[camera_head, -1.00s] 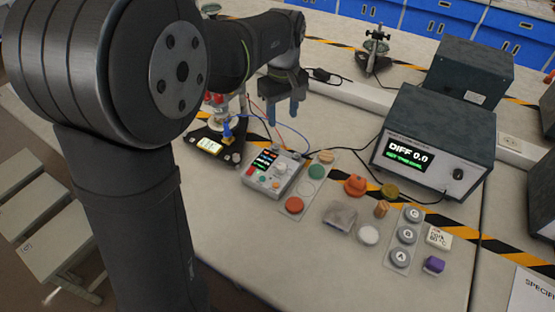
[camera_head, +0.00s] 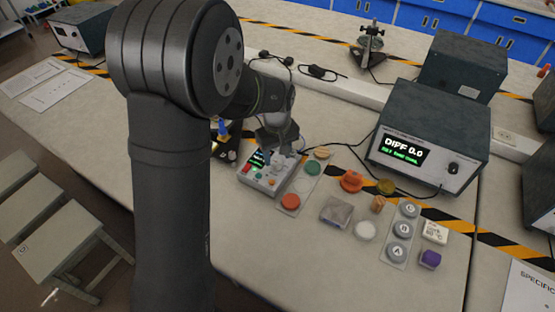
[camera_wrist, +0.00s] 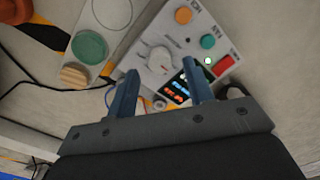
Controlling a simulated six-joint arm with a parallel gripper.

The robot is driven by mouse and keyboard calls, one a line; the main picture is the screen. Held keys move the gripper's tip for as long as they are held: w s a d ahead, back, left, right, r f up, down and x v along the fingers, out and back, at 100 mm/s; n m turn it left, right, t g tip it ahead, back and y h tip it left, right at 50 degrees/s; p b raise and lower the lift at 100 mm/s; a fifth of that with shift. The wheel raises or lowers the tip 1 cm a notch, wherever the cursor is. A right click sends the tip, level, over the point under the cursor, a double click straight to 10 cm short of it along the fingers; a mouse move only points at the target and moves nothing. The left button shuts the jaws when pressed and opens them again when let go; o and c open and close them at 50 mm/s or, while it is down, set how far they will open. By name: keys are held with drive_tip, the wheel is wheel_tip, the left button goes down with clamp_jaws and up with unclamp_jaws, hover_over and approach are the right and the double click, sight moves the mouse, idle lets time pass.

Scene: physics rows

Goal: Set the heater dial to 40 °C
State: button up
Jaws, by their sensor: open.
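The heater control box (camera_head: 262,183) is a light grey unit on the bench. In the wrist view its panel shows a white round dial (camera_wrist: 159,60), orange and teal buttons, a red switch (camera_wrist: 223,68) and a dark screen (camera_wrist: 178,90) with coloured text too small to read. My gripper (camera_wrist: 160,69) is open, with one blue finger on each side of the dial in the picture. Whether the fingers touch it cannot be told. In the head view my gripper (camera_head: 270,153) is over the back of the box and hides the dial.
A white strip with coloured discs (camera_head: 290,201) lies right of the box. Several small objects, including a grey block (camera_head: 336,212) and an orange knob (camera_head: 351,181), lie further right. A power unit (camera_head: 432,135) reading "DIFF 0.0" stands behind. Cables run behind the box.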

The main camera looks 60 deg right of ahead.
sight(277, 165)
drive_tip(key=shift+f, duration=1.35)
drive_tip(key=c, duration=1)
drive_tip(key=shift+m, duration=0.3)
drive_tip(key=m, duration=0.3)
drive_tip(key=shift+m, duration=0.4)
drive_tip(key=m, duration=0.4)
drive_tip(key=shift+m, duration=0.3)
